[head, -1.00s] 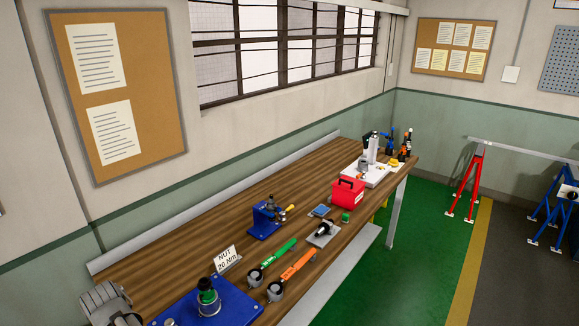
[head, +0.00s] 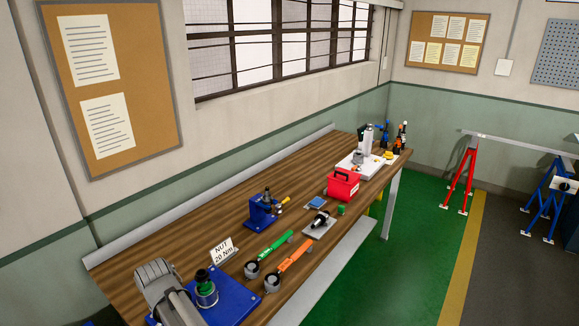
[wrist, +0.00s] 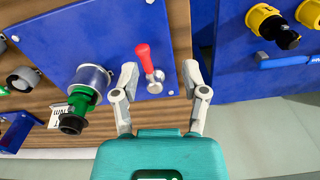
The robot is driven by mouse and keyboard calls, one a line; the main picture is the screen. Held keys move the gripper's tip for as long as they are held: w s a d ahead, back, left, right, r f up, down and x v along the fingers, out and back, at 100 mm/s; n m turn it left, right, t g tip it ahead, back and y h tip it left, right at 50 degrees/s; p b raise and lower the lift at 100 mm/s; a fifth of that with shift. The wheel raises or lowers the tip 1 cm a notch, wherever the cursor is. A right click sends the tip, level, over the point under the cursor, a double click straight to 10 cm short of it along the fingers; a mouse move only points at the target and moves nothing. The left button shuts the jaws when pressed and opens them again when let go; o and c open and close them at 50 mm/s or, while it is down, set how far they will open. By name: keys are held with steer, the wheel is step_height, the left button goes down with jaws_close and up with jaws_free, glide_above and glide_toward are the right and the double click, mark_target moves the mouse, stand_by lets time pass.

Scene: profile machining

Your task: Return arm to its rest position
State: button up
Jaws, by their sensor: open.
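My gripper (wrist: 161,74) shows in the wrist view with its two grey fingers apart and nothing held between them. It is above the edge of a blue plate (wrist: 60,32) on the wooden bench. A small lever with a red handle (wrist: 143,56) shows between and beyond the fingertips; I cannot tell how far below them it is. To its left, a metal fixture (wrist: 92,76) holds a green and black part (wrist: 78,112). In the head view my grey arm is at the lower left, beside the blue plate (head: 236,297); the fingers are hidden there.
The wooden bench (head: 150,252) carries a green wrench (head: 268,253), an orange wrench (head: 293,259), a blue press (head: 262,208), a "NUT 20 Nm" sign (head: 222,252) and a red toolbox (head: 343,186). The green floor (head: 420,240) right of the bench is clear.

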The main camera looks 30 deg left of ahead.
steer(key=w+d+f+m+b, duration=0.2)
steer(key=w+d+m, duration=0.2)
steer(key=w+d, duration=1.15)
steer(key=w+d+f+m+b, duration=0.2)
steer(key=w+d+m, duration=0.1)
steer(key=w+d, duration=1.2)
steer(key=d+f+m+b, duration=0.2)
steer(key=d+m, duration=0.2)
steer(key=d, duration=1.6)
steer(key=d+f+m+b, duration=0.2)
steer(key=d+f+m, duration=0.1)
steer(key=d, duration=1.8)
steer(key=shift+w+m+b, duration=0.25)
steer(key=shift+m+b, duration=0.1)
steer(key=shift+m, duration=0.45)
